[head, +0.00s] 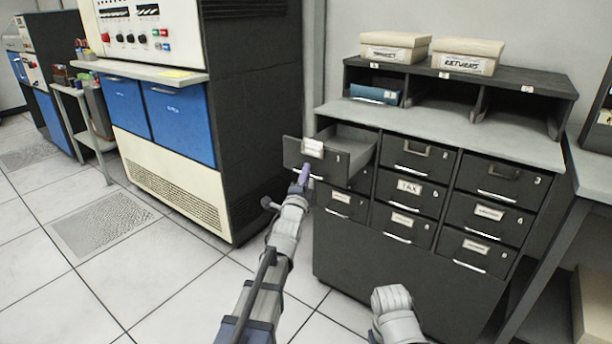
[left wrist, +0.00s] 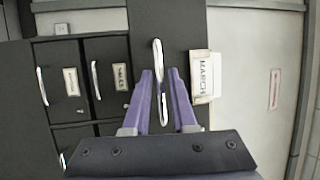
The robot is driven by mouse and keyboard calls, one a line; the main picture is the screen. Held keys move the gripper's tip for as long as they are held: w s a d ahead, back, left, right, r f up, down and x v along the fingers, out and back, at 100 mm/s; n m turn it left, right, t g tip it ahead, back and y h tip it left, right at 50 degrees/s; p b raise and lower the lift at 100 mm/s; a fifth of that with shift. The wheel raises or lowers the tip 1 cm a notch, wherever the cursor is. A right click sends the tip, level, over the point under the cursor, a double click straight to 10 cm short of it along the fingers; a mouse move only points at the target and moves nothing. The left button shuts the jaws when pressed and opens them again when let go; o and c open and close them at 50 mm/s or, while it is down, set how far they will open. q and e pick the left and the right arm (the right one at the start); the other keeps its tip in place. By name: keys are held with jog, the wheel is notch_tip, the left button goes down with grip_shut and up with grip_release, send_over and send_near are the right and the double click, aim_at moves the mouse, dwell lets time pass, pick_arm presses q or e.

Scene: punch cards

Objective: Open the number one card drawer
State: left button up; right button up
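The number one drawer (head: 350,141) is the top-left one of the dark cabinet in the head view. It is pulled out, its light inside showing and looking empty. Its dark front fills the middle of the left wrist view, with a pale handle (left wrist: 158,55) and a card marked MARCH (left wrist: 202,76). My left gripper (head: 304,174) is at the drawer's front, below its label. In the left wrist view its purple fingers (left wrist: 160,72) stand apart on either side of the handle, with narrow gaps. Part of my right arm shows at the bottom; its gripper does not.
The other drawers, such as the TAX drawer (head: 408,188), look shut. Boxes (head: 468,56) stand on the cabinet's top. A dark machine with blue panels (head: 182,122) stands to the left. Tiled floor (head: 150,285) lies clear in front of it.

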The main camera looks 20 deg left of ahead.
pick_arm(q)
jog(key=s+f+b, duration=0.1)
jog(key=s, duration=0.6)
jog(key=shift+s+d+f, duration=0.2)
jog(key=shift+s, duration=0.1)
jog(key=s+d+f+n+g, duration=0.4)
jog(key=d+f+g, duration=0.2)
jog(key=f, duration=0.4)
jog(key=s+d+f+n+g, duration=0.3)
jog(key=s+d+f+g, duration=0.2)
jog(key=f, duration=0.4)
jog(key=s+d+f+n+g, duration=0.3)
jog(key=s+g, duration=0.1)
jog(key=s, duration=0.5)
jog(key=s+d+f+n+g, duration=0.2)
jog(key=s+f+g, duration=0.25)
jog(key=s, duration=0.55)
notch_tip(320, 180, up, 37)
jog(key=p, duration=3.5)
jog(key=shift+s+d+n+g+p, duration=0.2)
jog(key=shift+s+n+g+p, duration=0.15)
jog(key=shift+n, duration=0.05)
